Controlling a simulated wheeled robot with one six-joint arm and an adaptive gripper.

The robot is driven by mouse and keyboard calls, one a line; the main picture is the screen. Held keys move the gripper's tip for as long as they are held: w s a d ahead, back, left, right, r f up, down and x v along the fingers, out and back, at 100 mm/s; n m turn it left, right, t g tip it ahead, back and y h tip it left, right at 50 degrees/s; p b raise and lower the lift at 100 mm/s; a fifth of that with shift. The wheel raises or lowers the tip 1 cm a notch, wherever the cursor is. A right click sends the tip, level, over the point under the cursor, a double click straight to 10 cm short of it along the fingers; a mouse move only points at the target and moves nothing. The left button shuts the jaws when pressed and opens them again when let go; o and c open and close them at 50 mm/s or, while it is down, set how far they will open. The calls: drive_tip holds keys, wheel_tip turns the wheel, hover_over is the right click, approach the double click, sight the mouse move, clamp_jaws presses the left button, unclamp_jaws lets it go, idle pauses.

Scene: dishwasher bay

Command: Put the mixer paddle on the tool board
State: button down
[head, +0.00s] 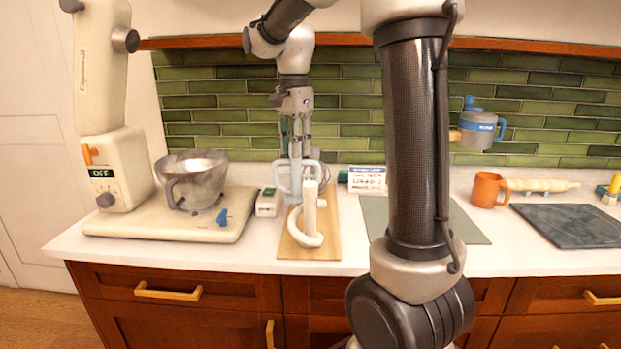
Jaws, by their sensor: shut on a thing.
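My gripper (296,148) points down over the wooden tool board (333,236) and is shut on the pale blue-grey mixer paddle (281,182). The paddle hangs upright below the fingers, at the back part of the board. Its lower end is partly hidden, and I cannot tell whether it touches the board. A white hook-shaped tool (310,213) stands on the board in front of the paddle and overlaps it in the view.
Left are the cream stand mixer (128,175), reading OFF, its metal bowl (207,186) and a blue piece (222,218). A small white box (267,203) sits beside the board. Right are a card (367,180), grey mat (476,228), orange mug (486,190) and dark slab (570,225).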

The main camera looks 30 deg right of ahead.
sight(296, 166)
wheel_tip(296, 166, down, 6)
drive_tip(key=shift+r, duration=0.1)
drive_tip(key=d, duration=0.1)
drive_tip(key=s+d, duration=0.2)
drive_tip(key=shift+s+d, duration=0.25)
drive_tip(key=shift+d, duration=0.1)
drive_tip(key=shift+a+f, duration=0.15)
drive_tip(key=shift+f, duration=0.5)
drive_tip(key=shift+w+f, duration=0.1)
drive_tip(key=shift+f, duration=0.05)
drive_tip(key=c, duration=1.1)
unclamp_jaws()
drive_tip(key=shift+c, duration=0.2)
